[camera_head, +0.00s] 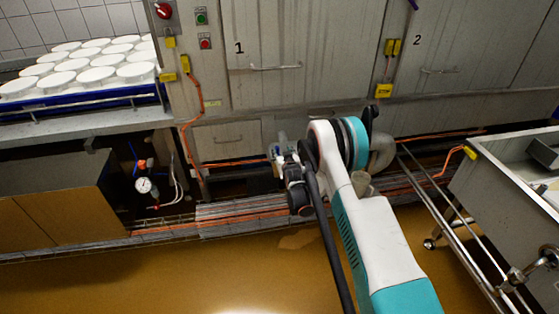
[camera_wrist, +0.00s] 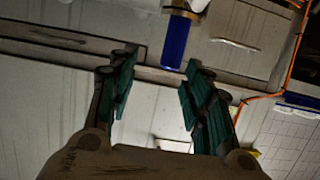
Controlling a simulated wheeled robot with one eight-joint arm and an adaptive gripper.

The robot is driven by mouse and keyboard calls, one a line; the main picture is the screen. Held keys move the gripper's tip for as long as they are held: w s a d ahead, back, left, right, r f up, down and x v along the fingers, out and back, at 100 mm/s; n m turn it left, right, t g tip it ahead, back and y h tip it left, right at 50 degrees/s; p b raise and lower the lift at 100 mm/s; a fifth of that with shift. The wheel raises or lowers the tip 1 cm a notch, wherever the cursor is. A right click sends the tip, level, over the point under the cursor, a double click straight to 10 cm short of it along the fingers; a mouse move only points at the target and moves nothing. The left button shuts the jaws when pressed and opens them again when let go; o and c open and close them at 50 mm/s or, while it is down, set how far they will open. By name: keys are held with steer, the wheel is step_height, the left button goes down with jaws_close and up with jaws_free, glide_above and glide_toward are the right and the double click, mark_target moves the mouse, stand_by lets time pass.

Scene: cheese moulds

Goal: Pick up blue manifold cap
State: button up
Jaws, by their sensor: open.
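A blue cylinder (camera_wrist: 176,40), which looks like the blue manifold cap, shows at the top of the wrist view. It joins a yellowish collar and a white fitting cut off by the top edge. My gripper (camera_wrist: 160,65) is open, with its two green-padded fingers apart and nothing held between them. The cylinder shows beyond the fingertips, right of the middle of the gap. I cannot tell how far away it is. In the head view my arm hides the fingertips, and I cannot make out the cylinder.
Grey cabinets with doors numbered 1 and 2 (camera_head: 284,60) stand behind my arm. An orange cable (camera_head: 190,110) runs down them. A pressure gauge (camera_head: 144,185) sits at the lower left, below white moulds (camera_head: 70,65). A steel cart (camera_head: 505,195) stands at right. Yellow-brown floor (camera_head: 150,280) is open in front.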

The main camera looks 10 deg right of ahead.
steer(key=b+x, duration=0.1)
steer(key=x, duration=0.1)
steer(key=b+x, duration=0.1)
steer(key=x, duration=0.1)
steer(key=shift+w+a+f+b, duration=0.1)
steer(key=shift+w+f+b, duration=0.2)
steer(key=shift+f, duration=0.15)
steer(key=shift+w, duration=0.35)
jaws_close()
